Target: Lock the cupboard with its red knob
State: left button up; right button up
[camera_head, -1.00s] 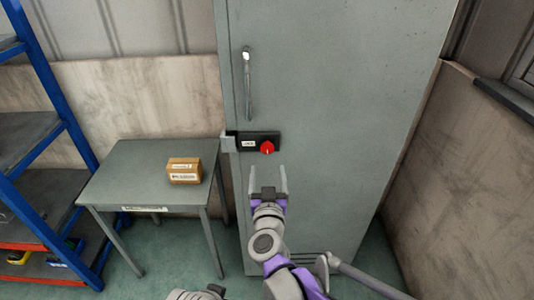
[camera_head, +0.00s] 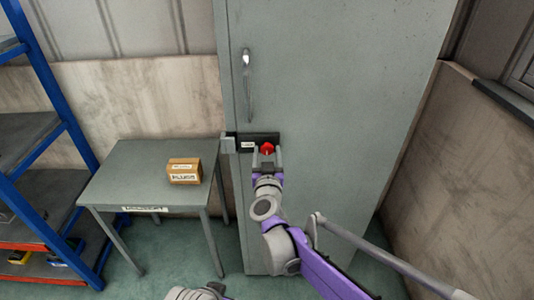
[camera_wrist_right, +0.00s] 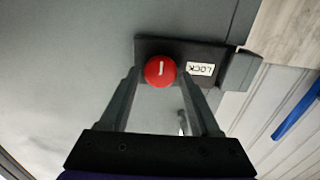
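The grey cupboard (camera_head: 330,90) stands closed, with a long metal handle (camera_head: 247,85) on its door. Below the handle is a black lock plate (camera_head: 246,141) with a white LOCK label, also seen in the right wrist view (camera_wrist_right: 201,69). The red knob (camera_head: 267,149) sits on this plate; in the right wrist view the knob (camera_wrist_right: 160,71) shows a white line. My right gripper (camera_head: 267,152) is open, its fingers either side of the knob near their tips; I cannot tell whether they touch it. Part of my left arm (camera_head: 195,293) shows at the bottom edge; its fingers are not clear.
A grey table (camera_head: 130,180) with a cardboard box (camera_head: 184,171) stands left of the cupboard. A blue-framed shelf (camera_head: 50,75) is at the far left. A wall (camera_head: 460,170) is close on the right.

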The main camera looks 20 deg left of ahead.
grip_shut()
jog(key=m+b, duration=0.1)
jog(key=m, duration=0.3)
jog(key=shift+d, duration=0.1)
jog(key=m, duration=0.4)
jog(key=shift+m+b, duration=0.3)
jog(key=m, duration=0.4)
jog(key=shift+d+f, duration=0.1)
jog(key=shift+f+m, duration=0.1)
jog(key=shift+m, duration=2.6)
